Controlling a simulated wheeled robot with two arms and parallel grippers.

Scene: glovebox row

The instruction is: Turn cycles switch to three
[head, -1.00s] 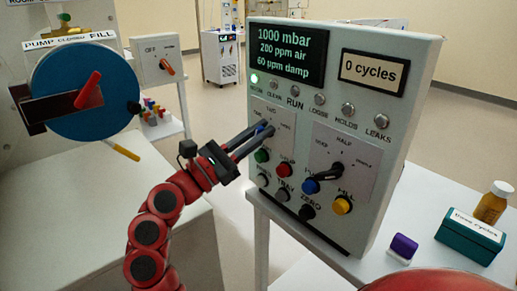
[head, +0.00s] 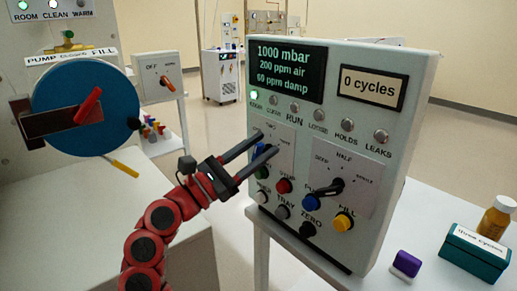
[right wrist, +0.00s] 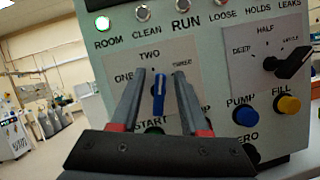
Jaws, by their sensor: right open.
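The cycles switch is a blue knob (right wrist: 158,92) on a pale plate marked ONE, TWO and THREE, on the grey control panel (head: 400,150). In the right wrist view the knob stands nearly upright, towards TWO. My right gripper (right wrist: 160,76) is open, with one finger on each side of the knob and a gap showing on both sides. In the head view the right gripper (head: 267,143) reaches the panel from the left and partly hides the knob. The panel's display (head: 372,88) reads 0 cycles. My left gripper is not in view.
A second black knob (head: 330,187) and several coloured buttons sit close to the switch. A teal box (head: 475,258) labelled three cycles, an amber bottle (head: 496,219) and a purple block (head: 406,264) stand on the table to the right. A blue round door (head: 85,98) is at left.

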